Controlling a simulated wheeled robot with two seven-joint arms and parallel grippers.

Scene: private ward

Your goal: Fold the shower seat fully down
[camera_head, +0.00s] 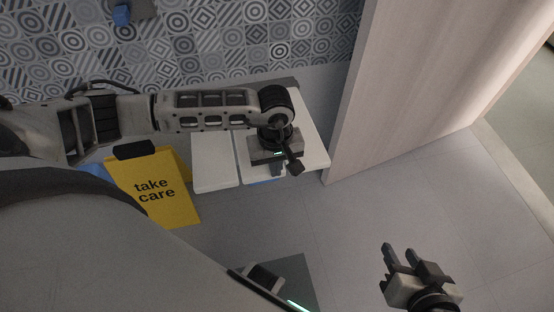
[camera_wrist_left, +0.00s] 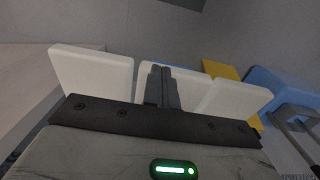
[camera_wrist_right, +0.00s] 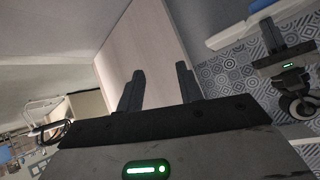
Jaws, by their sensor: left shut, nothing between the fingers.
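The white slatted shower seat (camera_head: 213,168) juts out from the patterned wall in the head view, looking about level; I cannot tell its exact angle. Its pale slats also show in the left wrist view (camera_wrist_left: 95,72). My left gripper (camera_head: 277,169) is over the seat, hiding part of it. Its fingers (camera_wrist_left: 161,86) are shut together with nothing between them, in front of the slats; contact cannot be told. My right gripper (camera_head: 405,258) is open and empty above the floor, right of and well apart from the seat. Its spread fingers show in the right wrist view (camera_wrist_right: 158,90).
A yellow "take care" sign (camera_head: 155,188) stands left of the seat, with a blue object (camera_head: 97,171) beside it. A pale wooden partition (camera_head: 420,80) rises close to the seat's right side. The tiled floor (camera_head: 345,230) in front is mostly clear.

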